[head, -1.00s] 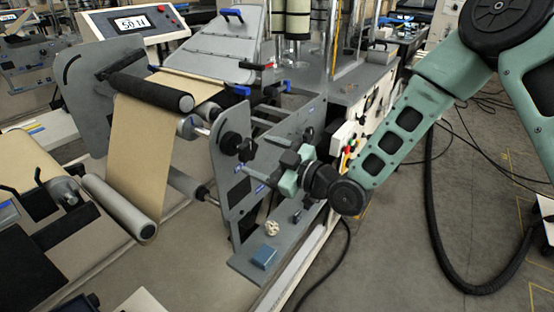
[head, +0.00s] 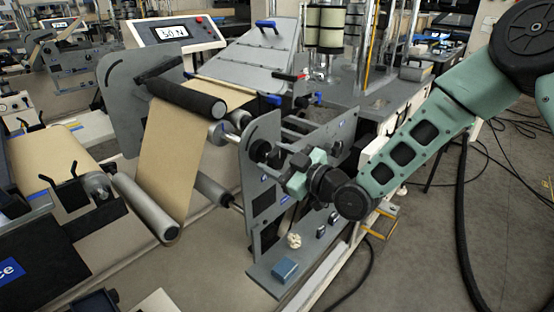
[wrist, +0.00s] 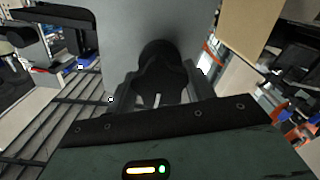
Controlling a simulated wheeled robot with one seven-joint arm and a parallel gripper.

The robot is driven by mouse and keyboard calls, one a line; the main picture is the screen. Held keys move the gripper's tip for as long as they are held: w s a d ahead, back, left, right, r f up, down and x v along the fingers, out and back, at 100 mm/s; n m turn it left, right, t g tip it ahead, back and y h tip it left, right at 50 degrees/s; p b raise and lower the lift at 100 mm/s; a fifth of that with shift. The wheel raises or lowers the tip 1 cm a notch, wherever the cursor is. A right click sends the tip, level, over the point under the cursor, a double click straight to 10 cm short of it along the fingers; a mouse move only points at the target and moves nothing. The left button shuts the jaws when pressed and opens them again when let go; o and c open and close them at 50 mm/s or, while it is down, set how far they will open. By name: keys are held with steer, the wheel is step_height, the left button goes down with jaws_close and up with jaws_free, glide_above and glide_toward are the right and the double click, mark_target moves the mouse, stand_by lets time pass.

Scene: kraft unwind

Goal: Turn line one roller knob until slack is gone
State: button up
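The brown kraft web (head: 172,140) runs down from a black roller (head: 187,97) to a low bend beside a grey roller (head: 148,208). I cannot tell how taut it is. A black round knob (head: 262,149) sits on the outer face of the grey side plate (head: 258,205). My gripper (head: 291,171) is at this plate, close to the knob's shaft. In the wrist view, a black knob (wrist: 160,62) lies between the two fingers of my gripper (wrist: 158,92). The fingers flank it, but whether they touch it is hidden.
A display box (head: 175,32) stands behind the rollers. A blue block (head: 285,269) and a small pale object (head: 294,240) lie on the ledge below my gripper. A black cable lies on the floor at right, where open floor shows.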

steer(key=m, duration=0.9)
steer(key=shift+m+p, duration=0.3)
steer(key=shift+p, duration=0.05)
steer(key=o, duration=1)
steer(key=shift+v, duration=3.55)
